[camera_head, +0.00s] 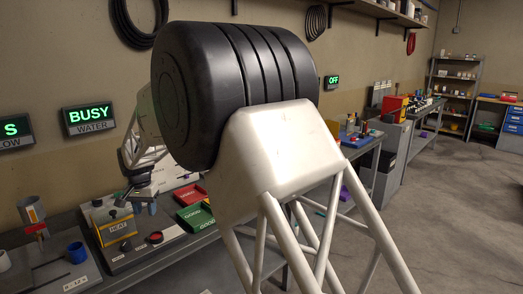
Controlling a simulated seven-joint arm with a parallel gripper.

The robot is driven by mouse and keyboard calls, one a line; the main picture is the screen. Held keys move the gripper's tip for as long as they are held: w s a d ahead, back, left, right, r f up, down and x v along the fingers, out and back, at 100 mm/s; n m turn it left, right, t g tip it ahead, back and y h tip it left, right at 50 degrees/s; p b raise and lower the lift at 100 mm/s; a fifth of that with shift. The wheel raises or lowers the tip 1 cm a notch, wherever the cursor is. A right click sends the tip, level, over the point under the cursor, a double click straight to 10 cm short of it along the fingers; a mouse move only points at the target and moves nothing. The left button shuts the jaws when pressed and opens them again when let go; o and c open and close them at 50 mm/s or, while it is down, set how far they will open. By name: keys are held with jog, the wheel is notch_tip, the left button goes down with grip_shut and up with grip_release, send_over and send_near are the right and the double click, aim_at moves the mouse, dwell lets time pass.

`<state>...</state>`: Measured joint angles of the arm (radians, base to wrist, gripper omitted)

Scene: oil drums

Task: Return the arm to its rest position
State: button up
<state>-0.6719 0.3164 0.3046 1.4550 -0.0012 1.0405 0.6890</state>
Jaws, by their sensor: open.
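My gripper (138,207) shows small at the left of centre in the head view, at the end of my white arm. It points down with its fingers apart and appears empty. In the picture it is just above and right of a yellow box marked HEAT (115,232) on the workbench. I cannot tell whether a finger touches the box. Large links of my own arm, a black drum-shaped joint and a white frame, fill the middle of the view and hide part of the bench behind them.
A lit BUSY WATER sign (90,118) hangs on the wall. Open floor (455,215) lies at right.

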jog(key=s+d+r, duration=0.4)
jog(key=d+r, duration=0.1)
jog(key=d, duration=0.7)
jog(key=s+d+r+t, duration=0.1)
jog(key=s+d+r, duration=0.35)
jog(key=d, duration=0.75)
jog(key=s+d+r, duration=0.4)
jog(key=s+d, duration=0.1)
jog(key=d, duration=0.8)
jog(key=s+d+f, duration=0.2)
jog(key=s+d, duration=0.8)
jog(key=s, duration=0.4)
jog(key=s+d+f+t, duration=0.1)
jog(key=s+d+f, duration=0.2)
jog(key=s+d, duration=0.7)
jog(key=s, duration=0.4)
jog(key=shift+s+d, duration=0.2)
jog(key=shift+s, duration=0.15)
